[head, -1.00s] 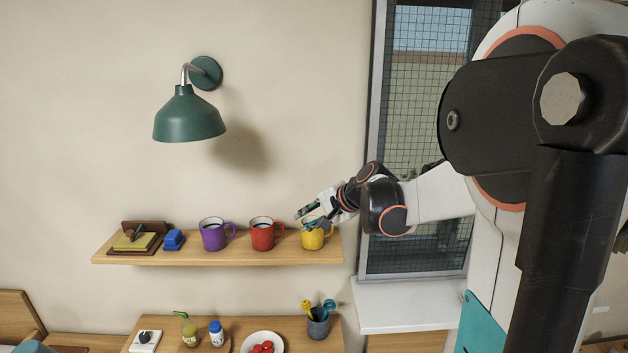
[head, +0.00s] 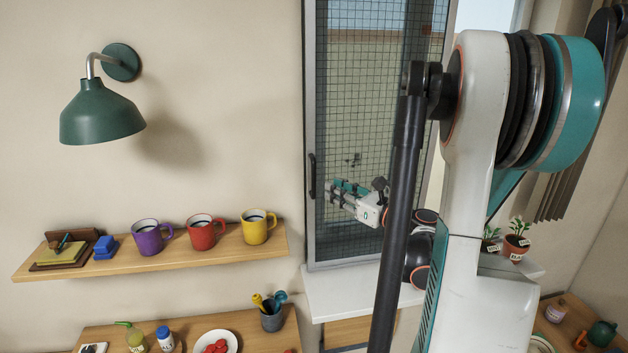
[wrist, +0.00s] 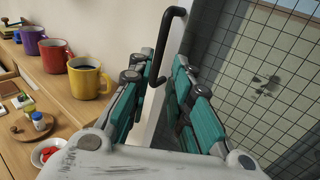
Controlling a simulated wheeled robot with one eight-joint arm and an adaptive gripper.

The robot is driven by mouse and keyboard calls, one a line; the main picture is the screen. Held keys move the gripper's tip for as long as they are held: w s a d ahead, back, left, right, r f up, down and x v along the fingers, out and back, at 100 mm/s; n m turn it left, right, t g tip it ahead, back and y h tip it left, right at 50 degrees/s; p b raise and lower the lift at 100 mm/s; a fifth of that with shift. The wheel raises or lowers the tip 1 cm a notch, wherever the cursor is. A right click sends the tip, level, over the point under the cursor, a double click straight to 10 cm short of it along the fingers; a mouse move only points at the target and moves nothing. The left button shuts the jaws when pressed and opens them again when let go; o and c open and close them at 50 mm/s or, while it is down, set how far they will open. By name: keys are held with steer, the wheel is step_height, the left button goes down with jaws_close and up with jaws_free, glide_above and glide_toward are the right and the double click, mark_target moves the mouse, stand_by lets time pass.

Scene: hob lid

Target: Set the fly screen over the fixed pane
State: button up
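The fly screen (head: 350,110) is a dark mesh in a grey frame, upright over the left part of the window. Its black upright handle (head: 312,175) is on the left frame; the handle also shows in the wrist view (wrist: 168,42). My gripper (head: 332,187) is in front of the screen, right of the handle in the head view. In the wrist view its teal-padded fingers (wrist: 163,72) are spread and empty, with the handle just beyond the tips. Part of the window right of the screen (head: 480,16) looks uncovered; my arm hides much of it.
A shelf (head: 200,255) with purple, red and yellow mugs is left of the window. A white sill (head: 340,295) lies below it. Potted plants (head: 516,243) stand right. A green lamp (head: 100,115) hangs upper left. Small dark marks (head: 353,159) show at the mesh.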

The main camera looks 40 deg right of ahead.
mark_target(315, 181)
steer(key=w, duration=0.9)
steer(key=shift+w+a, duration=0.15)
steer(key=shift+a, duration=0.05)
jaws_close()
